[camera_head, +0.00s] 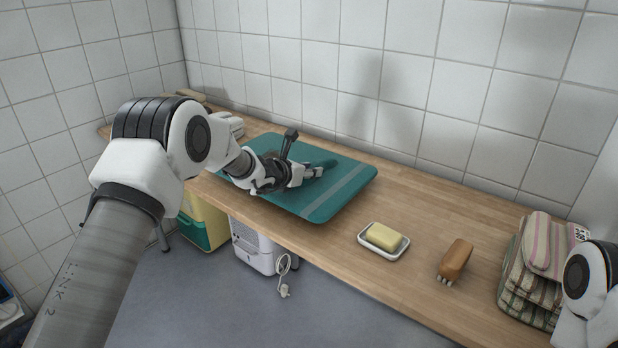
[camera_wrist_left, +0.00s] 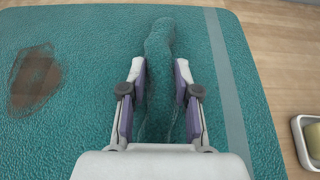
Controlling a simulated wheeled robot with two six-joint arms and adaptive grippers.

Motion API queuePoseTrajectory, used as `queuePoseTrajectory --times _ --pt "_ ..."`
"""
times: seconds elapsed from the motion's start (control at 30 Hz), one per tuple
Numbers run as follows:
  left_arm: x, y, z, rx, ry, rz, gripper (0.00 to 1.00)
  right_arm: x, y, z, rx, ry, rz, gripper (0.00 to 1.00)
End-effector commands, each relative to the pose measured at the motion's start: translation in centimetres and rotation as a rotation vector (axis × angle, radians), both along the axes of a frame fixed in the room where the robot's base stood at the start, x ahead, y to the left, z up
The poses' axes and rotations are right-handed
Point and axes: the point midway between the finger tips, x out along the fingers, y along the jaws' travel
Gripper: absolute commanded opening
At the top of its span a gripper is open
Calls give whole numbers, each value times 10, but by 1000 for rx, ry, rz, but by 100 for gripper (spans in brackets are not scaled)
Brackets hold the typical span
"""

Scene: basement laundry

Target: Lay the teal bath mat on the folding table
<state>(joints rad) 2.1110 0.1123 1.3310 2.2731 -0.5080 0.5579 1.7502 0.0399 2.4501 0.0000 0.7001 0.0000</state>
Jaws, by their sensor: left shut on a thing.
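The teal bath mat (camera_head: 335,200) lies spread on the wooden folding table (camera_head: 440,205), with a paler stripe near its right end. It also fills most of the left wrist view (camera_wrist_left: 75,120), where a brown patch (camera_wrist_left: 36,80) shows at left; I cannot tell whether it is a stain. My left gripper (camera_head: 318,171) is over the middle of the mat, shut on a raised, pinched-up ridge of it (camera_wrist_left: 160,40). The ridge stands between the two fingers in the wrist view (camera_wrist_left: 160,72). The mat's far left part is partly hidden by my arm. My right gripper is out of view.
A white dish (camera_head: 385,243) with yellow soap (camera_head: 383,236) sits right of the mat. A brown brush (camera_head: 455,261) and folded striped cloths (camera_head: 535,270) lie farther right. A tiled wall backs the table. A yellow-and-green box (camera_head: 203,220) and white appliance (camera_head: 255,247) stand below.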

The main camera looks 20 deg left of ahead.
Motion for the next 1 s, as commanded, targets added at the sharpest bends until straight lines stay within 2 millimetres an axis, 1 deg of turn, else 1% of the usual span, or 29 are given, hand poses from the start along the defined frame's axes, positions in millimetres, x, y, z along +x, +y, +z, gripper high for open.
queuePoseTrajectory --times 0.2,0.43,0.57,0.6,0.67,0.93,1.0 --pt "2 0 -32 -1 0 -1 0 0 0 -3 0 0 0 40" --pt "2 0 -34 0 -2 0 0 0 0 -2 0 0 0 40" --pt "1 0 -38 0 -2 0 0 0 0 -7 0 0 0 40" --pt "1 0 -38 0 0 0 34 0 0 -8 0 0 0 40" --pt "1 0 -37 -1 0 0 55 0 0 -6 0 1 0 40" --pt "1 0 -37 0 0 0 56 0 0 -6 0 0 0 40" --pt "1 0 -34 0 0 0 56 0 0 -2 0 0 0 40"
